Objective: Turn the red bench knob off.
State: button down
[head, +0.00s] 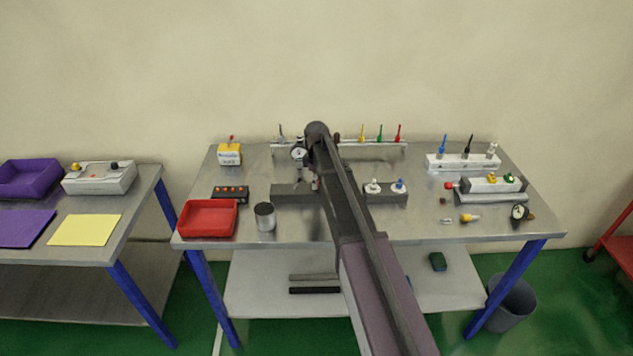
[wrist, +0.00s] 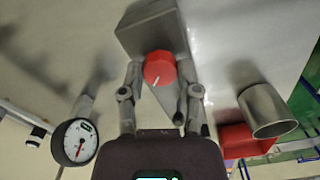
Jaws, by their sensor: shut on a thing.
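The red knob (wrist: 159,69) with a white pointer line sits on the grey block (wrist: 153,30) in the wrist view. The line runs slantwise across its face. My gripper (wrist: 161,73) has one finger on each side of the knob and is shut on it. In the head view the long grey block (head: 289,193) lies mid-bench, and my arm covers part of it. The knob is largely hidden there behind my gripper and wrist.
A metal cup (head: 265,217) and a red tray (head: 208,219) stand at the bench's front left. A dial gauge (wrist: 75,142) is close to my wrist. White blocks with fittings (head: 461,163) stand at right. Open bench top lies right of my arm.

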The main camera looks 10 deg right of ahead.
jog(key=shift+m, duration=0.4)
jog(key=m, duration=0.3)
jog(key=shift+s, duration=0.1)
jog(key=m, duration=1.4)
jog(key=shift+s, duration=0.1)
dwell(0.5)
jog(key=shift+c, duration=1.7)
grip_release()
jog(key=shift+o, duration=0.2)
